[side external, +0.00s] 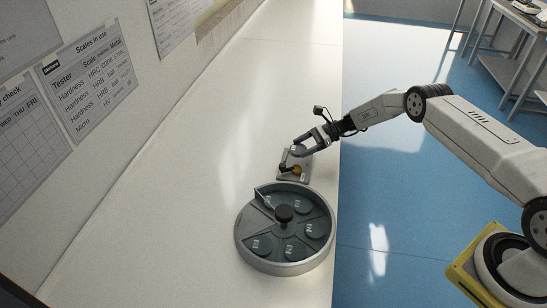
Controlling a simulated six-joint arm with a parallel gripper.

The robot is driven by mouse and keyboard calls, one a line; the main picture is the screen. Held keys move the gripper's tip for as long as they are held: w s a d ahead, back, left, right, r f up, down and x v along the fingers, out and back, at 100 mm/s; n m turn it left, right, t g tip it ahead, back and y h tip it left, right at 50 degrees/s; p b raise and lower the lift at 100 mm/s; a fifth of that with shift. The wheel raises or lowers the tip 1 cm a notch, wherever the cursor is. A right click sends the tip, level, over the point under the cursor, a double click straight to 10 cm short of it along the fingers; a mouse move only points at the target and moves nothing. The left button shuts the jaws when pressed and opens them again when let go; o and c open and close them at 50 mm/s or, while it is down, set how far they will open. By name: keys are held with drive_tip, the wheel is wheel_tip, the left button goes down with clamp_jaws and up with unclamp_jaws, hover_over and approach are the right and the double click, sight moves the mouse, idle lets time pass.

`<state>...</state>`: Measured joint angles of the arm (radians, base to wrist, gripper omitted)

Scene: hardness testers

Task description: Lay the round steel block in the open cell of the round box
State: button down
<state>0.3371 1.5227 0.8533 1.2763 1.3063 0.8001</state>
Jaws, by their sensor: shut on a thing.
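The round box (240,244) stands on the white bench near its right edge. It is a grey drum with a black centre knob (284,212) and wedge-shaped cells, several of them with pale-marked discs. A raised light edge shows at its upper left. I cannot tell for sure which cell is open. My gripper (290,160) is behind the box, low over a small grey plate, its fingers pointing down and left. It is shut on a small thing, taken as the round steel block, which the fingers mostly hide. It is apart from the box.
The small grey plate (288,177) lies just behind the box, with a small orange-brown round part (296,169) on or above it. The bench (170,215) is clear to the left and behind. A wall with printed sheets (85,85) stands at the left; blue floor lies to the right.

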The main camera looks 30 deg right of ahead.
drive_tip(key=shift+w+f, duration=0.3)
drive_tip(key=shift+f, duration=1.3)
unclamp_jaws()
drive_tip(key=shift+f, duration=0.25)
drive_tip(key=shift+v, duration=3.95)
drive_tip(key=shift+w, duration=0.1)
